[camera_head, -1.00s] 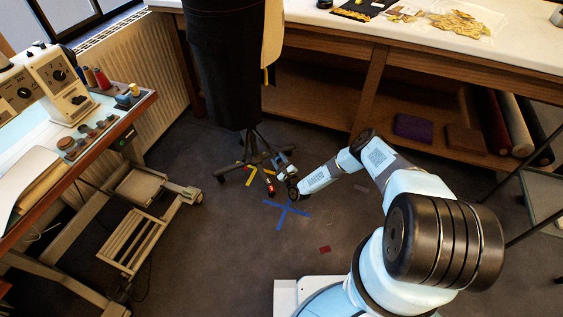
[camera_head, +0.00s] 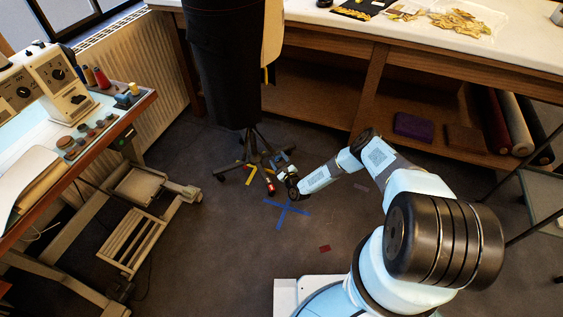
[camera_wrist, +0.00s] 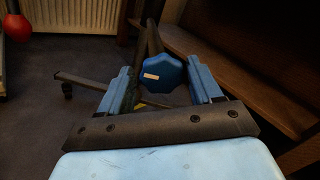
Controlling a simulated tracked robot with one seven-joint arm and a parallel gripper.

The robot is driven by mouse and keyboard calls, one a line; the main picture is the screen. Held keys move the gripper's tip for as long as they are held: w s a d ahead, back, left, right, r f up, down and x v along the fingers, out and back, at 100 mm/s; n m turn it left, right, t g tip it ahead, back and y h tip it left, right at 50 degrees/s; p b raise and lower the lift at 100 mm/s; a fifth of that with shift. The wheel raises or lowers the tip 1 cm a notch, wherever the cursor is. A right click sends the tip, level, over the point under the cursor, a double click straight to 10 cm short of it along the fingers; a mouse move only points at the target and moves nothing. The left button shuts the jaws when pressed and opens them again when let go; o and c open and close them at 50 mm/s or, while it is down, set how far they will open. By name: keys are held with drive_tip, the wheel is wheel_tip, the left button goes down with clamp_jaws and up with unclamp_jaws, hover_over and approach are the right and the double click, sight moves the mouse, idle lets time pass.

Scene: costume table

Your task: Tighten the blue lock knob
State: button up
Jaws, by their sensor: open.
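The blue lock knob (camera_wrist: 165,75) is a faceted blue disc with a small pale mark, on a dark post in the wrist view. My gripper (camera_wrist: 160,70) is open, with a blue finger on each side of the knob in the picture. The knob sits closer to the right finger; a gap shows on the left. I cannot tell how deep it lies between the fingers, and I see no contact. In the head view my gripper (camera_head: 285,164) is low beside the wheeled stand (camera_head: 252,153) under a black dress form (camera_head: 222,70). The knob is too small to tell there.
A red ball-like part (camera_wrist: 17,27) shows at the upper left of the wrist view. A wooden table (camera_head: 370,85) with a low shelf stands behind, and a sewing table (camera_head: 95,140) at left.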

drive_tip(key=shift+s+d, duration=0.15)
drive_tip(key=v, duration=1.3)
drive_tip(key=shift+s, duration=0.2)
